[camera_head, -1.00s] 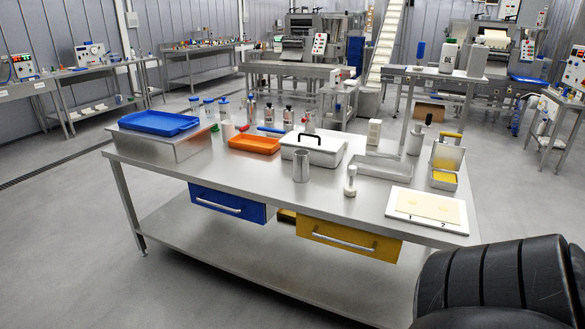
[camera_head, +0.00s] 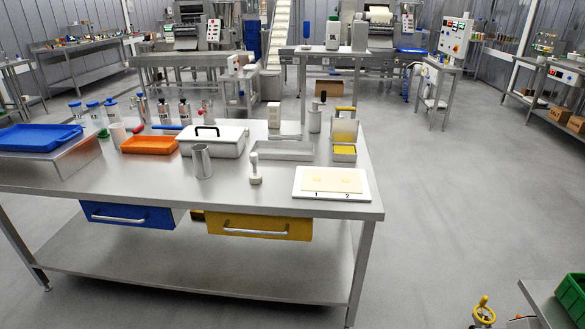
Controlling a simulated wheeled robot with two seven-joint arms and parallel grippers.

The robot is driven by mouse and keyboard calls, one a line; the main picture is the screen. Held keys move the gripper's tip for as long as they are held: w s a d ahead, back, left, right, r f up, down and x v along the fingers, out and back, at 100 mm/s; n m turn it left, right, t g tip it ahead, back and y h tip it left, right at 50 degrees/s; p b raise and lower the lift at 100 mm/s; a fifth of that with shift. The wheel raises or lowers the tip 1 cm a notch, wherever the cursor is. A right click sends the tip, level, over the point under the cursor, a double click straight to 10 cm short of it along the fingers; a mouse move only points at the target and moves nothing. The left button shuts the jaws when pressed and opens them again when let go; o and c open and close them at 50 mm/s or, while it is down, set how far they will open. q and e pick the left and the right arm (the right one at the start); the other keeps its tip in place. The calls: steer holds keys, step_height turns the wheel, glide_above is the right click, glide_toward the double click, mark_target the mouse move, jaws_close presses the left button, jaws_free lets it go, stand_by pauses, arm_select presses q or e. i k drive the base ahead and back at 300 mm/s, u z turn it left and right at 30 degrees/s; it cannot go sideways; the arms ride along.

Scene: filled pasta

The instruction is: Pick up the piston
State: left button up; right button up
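A small white plunger-shaped piece (camera_head: 255,170), which looks like the piston, stands upright on the steel table (camera_head: 130,185). It has a round base, a thin stem and a knob on top. A grey metal cylinder (camera_head: 201,162) stands apart to its left. Farther back, another metal cylinder (camera_head: 315,120) has a dark handle on top, so I cannot be sure which piece is the piston. Neither of my grippers is in view.
A white lidded box (camera_head: 212,143), orange tray (camera_head: 149,145), blue tray (camera_head: 38,137) and shallow metal tray (camera_head: 280,151) stand around.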

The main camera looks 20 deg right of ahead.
mark_target(255, 178)
steer(key=i, duration=1.8)
steer(key=z, duration=2)
